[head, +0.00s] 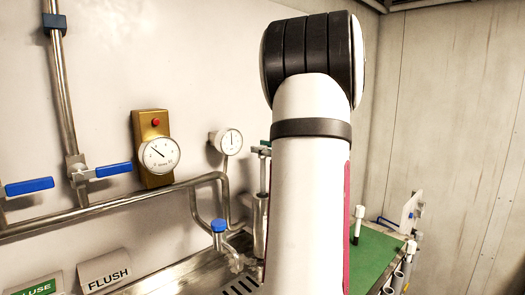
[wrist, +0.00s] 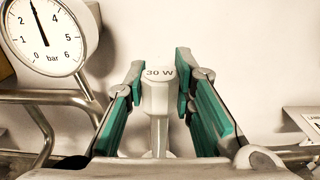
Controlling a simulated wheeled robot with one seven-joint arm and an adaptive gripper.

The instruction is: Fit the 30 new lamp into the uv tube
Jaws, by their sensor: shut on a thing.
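My gripper (wrist: 160,85) has teal finger pads, which stand on both sides of a white lamp cap marked "30 W" (wrist: 160,98). It is shut on this 30 W lamp, and a paler, narrower part shows below the cap. The lamp's lower end is hidden in the wrist view. An upright steel cylinder (head: 260,215), possibly the uv tube, stands just left of my arm, partly covered.
A pressure gauge (wrist: 45,36) and steel pipes (wrist: 45,97) are close on the left in the wrist view.

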